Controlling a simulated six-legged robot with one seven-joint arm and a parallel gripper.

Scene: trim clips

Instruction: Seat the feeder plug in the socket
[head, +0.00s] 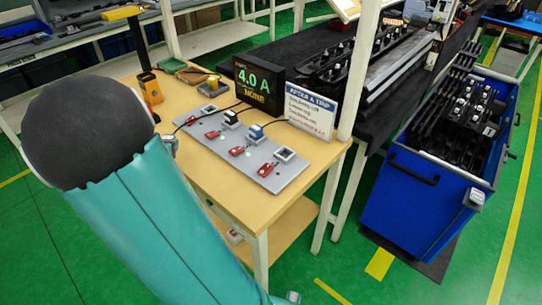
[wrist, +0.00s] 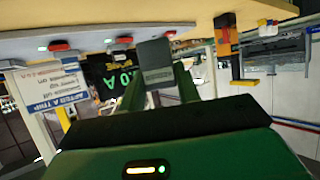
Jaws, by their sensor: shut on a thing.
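My gripper (wrist: 160,88) is in the wrist view, its green fingers shut on a dark grey block-shaped plug (wrist: 156,62). In the head view my arm hides most of the gripper; a small grey part shows beside the panel's left end. The grey socket panel (head: 228,152) lies on the wooden table. Its near-right socket (head: 284,154) and far-left socket (head: 209,108) look empty. A black plug (head: 231,117) and a blue plug (head: 256,131) stand between them. Whether the held plug touches anything is unclear.
Several red switches (head: 237,151) line the panel's front. A 4.0 A display (head: 258,84) and a sign (head: 310,110) stand behind it. Dark cables cross the panel. An orange-and-black tool (head: 150,88) stands at the table's left. A blue cart (head: 420,195) is at right.

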